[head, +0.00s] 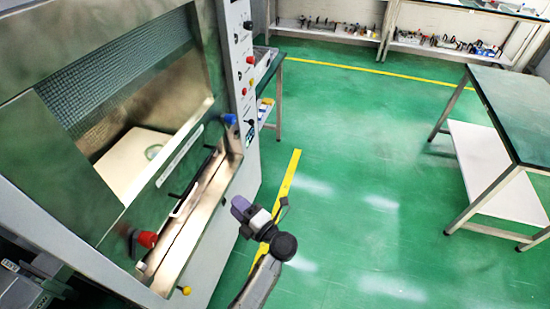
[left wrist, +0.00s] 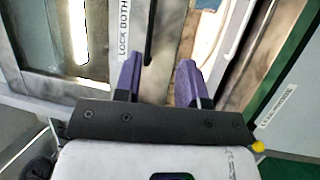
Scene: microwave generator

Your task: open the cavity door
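The cavity door (head: 160,187) is the slanted grey-green panel on the front of the large machine at left, with a window and a white label strip. It looks shut. A red knob (head: 147,239) and a blue knob (head: 230,119) sit at its lower corners, with thin black handles (head: 176,196) along its lower edge. My left gripper (head: 241,207) is in front of the machine, to the right of the door's lower edge. In the left wrist view its purple fingers (left wrist: 160,80) are apart with nothing clasped; a dark bar (left wrist: 149,45) shows beyond them. My right gripper is out of view.
A control column (head: 245,70) with buttons stands at the machine's right side. A green-topped table (head: 515,105) is at right, and a shelf bench (head: 340,32) is at the back. The green floor (head: 370,180) between is clear, marked with yellow lines.

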